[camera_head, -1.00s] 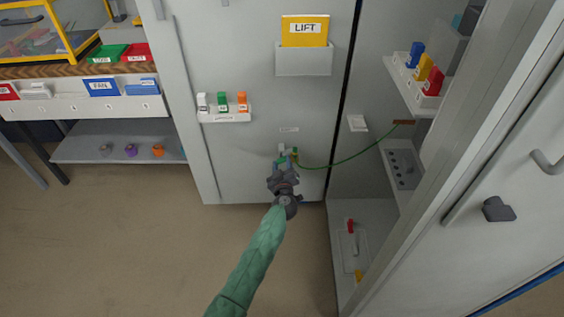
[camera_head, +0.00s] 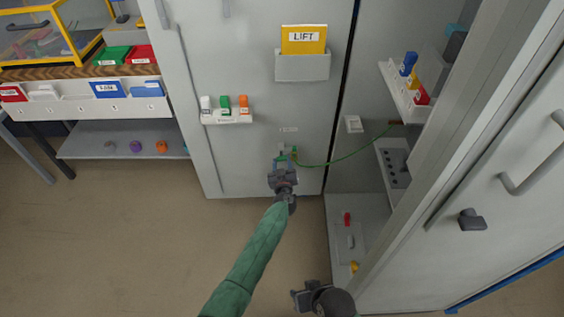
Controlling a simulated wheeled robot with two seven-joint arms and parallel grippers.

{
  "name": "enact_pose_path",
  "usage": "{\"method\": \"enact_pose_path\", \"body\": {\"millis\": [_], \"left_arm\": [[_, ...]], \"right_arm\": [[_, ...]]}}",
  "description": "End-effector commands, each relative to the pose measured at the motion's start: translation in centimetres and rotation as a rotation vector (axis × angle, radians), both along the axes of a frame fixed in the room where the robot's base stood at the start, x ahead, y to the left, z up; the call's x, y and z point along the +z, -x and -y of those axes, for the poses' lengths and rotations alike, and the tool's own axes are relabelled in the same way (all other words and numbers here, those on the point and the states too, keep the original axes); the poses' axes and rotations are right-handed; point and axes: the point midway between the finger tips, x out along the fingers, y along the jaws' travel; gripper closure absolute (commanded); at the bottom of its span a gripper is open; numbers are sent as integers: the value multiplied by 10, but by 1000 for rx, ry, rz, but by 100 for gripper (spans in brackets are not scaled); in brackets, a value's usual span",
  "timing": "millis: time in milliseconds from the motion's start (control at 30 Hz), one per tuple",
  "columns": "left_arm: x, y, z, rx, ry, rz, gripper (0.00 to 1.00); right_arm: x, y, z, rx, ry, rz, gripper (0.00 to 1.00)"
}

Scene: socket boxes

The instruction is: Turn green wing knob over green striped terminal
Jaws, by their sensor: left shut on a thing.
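My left gripper (camera_head: 283,166) reaches up from the bottom of the head view to the lower part of the grey cabinet door. It is shut on the small green wing knob (camera_head: 281,159) there; its fingers hide part of the knob. A small terminal (camera_head: 294,155) with green on it sits just right of the fingertips, and a green wire (camera_head: 335,163) runs from it to the right into the open cabinet. Stripes are too small to make out. My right gripper (camera_head: 303,298) shows dark at the bottom edge, low and apart from the door; its jaws are unclear.
A yellow LIFT folder (camera_head: 304,40) stands in a door pocket above. A small shelf (camera_head: 227,117) on the door holds white, green and orange pieces. The open cabinet (camera_head: 350,210) is at right, with a grey door beyond it. Floor at lower left is clear.

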Motion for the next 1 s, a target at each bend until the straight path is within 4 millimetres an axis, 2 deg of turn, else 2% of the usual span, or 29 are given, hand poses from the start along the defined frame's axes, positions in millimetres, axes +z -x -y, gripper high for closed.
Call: {"method": "enact_pose_path", "body": {"millis": [233,267,367,733,1000], "left_arm": [[-1,0,0,0,0,-1,81],[-1,0,0,0,0,-1,54],[-1,0,0,0,0,-1,36],[-1,4,0,0,1,-1,36],[-1,35,1,1,1,-2,36]], "right_arm": [[-1,0,0,0,0,0,64],[-1,0,0,0,0,0,64],[-1,0,0,0,-1,0,64],[-1,1,-1,1,0,-3,64],[8,2,0,3,1,-6,64]]}}
